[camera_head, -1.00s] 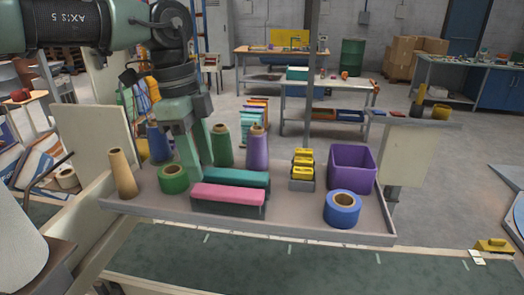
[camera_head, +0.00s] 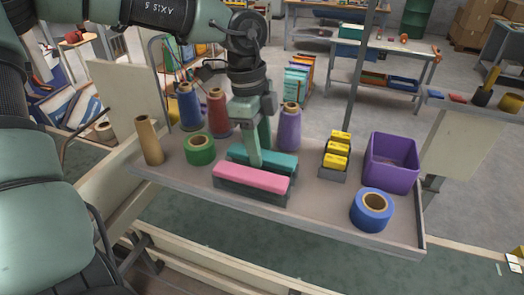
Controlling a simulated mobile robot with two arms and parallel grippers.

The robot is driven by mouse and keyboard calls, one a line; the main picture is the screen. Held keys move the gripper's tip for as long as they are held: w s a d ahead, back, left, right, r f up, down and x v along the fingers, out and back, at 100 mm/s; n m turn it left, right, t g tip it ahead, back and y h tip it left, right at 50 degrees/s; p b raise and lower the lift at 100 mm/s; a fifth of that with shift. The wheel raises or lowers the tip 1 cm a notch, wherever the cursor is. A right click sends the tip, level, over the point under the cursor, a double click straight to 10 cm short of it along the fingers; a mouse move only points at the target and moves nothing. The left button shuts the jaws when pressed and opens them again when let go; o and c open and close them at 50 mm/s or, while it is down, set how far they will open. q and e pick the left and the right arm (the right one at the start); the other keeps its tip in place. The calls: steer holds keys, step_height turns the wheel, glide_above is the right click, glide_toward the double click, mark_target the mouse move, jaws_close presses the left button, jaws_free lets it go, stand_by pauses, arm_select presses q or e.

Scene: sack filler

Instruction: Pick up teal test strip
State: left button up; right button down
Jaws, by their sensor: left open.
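The teal test strip (camera_head: 281,163) is a long bar lying on the grey tray (camera_head: 310,214), directly behind a pink bar (camera_head: 250,179) of similar shape. Each of the two bars sits on a dark base. My left gripper (camera_head: 256,158) points down at the teal strip, with its fingers over the strip's middle and covering part of it. The gripper is open. I cannot tell whether the fingers touch the strip. My right gripper is not in view.
Around the strip on the tray are a green tape roll (camera_head: 199,149), a purple cone (camera_head: 289,127), a yellow-topped block rack (camera_head: 335,157), a purple bin (camera_head: 391,162) and a blue tape roll (camera_head: 372,209).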

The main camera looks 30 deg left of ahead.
arm_select(q)
steer(key=shift+f, duration=0.3)
jaws_close()
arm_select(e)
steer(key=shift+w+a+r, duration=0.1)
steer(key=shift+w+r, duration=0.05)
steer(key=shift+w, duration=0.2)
